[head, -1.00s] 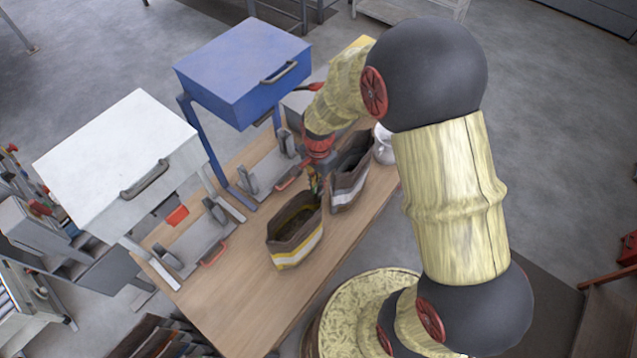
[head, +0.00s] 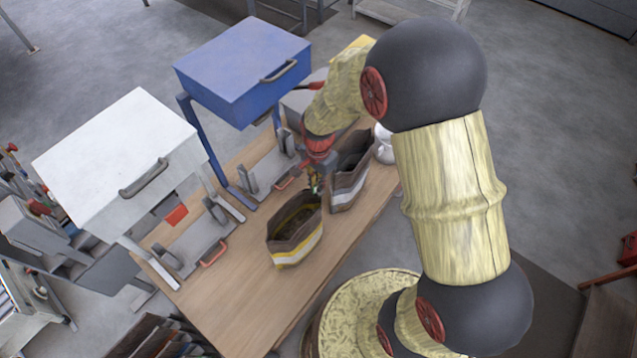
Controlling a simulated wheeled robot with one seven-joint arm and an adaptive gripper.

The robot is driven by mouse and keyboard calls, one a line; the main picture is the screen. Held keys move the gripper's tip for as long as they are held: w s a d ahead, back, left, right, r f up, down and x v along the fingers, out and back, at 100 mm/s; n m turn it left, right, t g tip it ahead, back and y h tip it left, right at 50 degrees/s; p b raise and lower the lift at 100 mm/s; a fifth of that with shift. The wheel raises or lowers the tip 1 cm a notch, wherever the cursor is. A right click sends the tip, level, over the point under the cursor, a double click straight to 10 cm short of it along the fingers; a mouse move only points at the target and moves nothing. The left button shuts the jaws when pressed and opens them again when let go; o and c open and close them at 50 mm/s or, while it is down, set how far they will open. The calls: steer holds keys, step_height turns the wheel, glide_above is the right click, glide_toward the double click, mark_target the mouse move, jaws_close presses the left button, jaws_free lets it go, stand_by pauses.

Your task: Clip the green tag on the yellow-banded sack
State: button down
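The yellow-banded sack (head: 296,240) stands open on the wooden table, brown with a yellow band and a white band below it. My gripper (head: 315,186) points down at the far right rim of this sack. A small green spot, likely the green tag (head: 314,182), shows at my fingertips. The fingers are too small and partly hidden by my wrist, so I cannot tell whether they are closed on it or whether it touches the rim.
A second brown sack with a white band (head: 348,188) stands close behind, right of my gripper. A white hopper (head: 115,165) and a blue hopper (head: 242,75) stand along the table's left side. The table's front part (head: 235,310) is clear.

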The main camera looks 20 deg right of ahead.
steer(key=c, duration=2)
jaws_free()
steer(key=shift+s+f, duration=0.3)
steer(key=shift+f, duration=0.05)
steer(key=shift+o, duration=0.2)
steer(key=shift+w, duration=0.1)
steer(key=shift+r, duration=0.1)
step_height(320, 180, up, 12)
steer(key=shift+w, duration=0.15)
steer(key=s+d+f+n+t+b, duration=0.2)
steer(key=s+n+t+b, duration=0.3)
steer(key=s+n+b, duration=0.6)
steer(key=s+d+b, duration=0.1)
steer(key=s+b, duration=0.5)
steer(key=b, duration=0.5)
steer(key=shift+s+n+t, duration=0.25)
steer(key=shift+n+t, duration=0.05)
steer(key=shift+n, duration=0.1)
